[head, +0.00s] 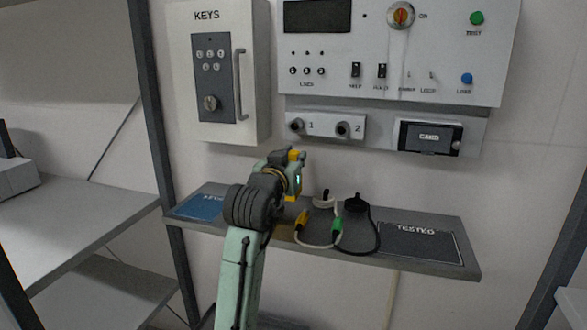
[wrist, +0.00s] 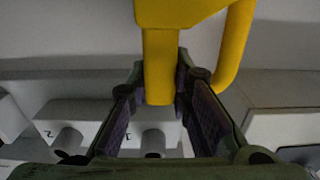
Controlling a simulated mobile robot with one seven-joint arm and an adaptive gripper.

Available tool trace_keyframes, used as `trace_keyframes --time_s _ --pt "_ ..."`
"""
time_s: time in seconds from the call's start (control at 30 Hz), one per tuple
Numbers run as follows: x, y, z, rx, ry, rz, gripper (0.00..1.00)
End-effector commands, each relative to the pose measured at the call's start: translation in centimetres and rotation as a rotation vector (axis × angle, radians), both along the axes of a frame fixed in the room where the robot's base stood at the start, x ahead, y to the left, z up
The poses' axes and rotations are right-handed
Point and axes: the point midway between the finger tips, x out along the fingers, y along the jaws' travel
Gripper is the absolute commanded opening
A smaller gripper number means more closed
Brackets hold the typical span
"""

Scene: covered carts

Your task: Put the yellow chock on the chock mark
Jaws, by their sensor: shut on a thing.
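The yellow chock (wrist: 158,65) is between the two fingers of my gripper (wrist: 163,85) in the wrist view. A thick block and a curved bar of it show at the top edge; the rest is cut off. In the head view my gripper (head: 293,170) is raised above the shelf, in front of the wall and below the key box. A little yellow of the chock (head: 296,156) shows at its tip. The gripper is shut on the chock, and the chock is clear of the shelf. I cannot make out a chock mark in either view.
Sockets 1 and 2 (head: 342,129) and a control panel (head: 385,80) are on the wall. A key box (head: 255,90) hangs left.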

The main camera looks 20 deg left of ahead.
Motion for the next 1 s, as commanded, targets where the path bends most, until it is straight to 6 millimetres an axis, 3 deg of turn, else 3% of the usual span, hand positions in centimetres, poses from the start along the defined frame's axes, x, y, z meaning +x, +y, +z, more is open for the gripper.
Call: trace_keyframes --time_s 0.23,0.67,0.7,1.0 --pt "0.0 0.1 -3.0 -0.002 0.0 0.002 0.0" --pt "0.0 0.0 -3.8 0.0 -0.002 0.0 0.0" --pt "0.0 0.0 -3.7 0.0 0.0 0.0 0.21" --pt "0.0 0.0 -3.7 -0.001 0.001 0.0 0.39"
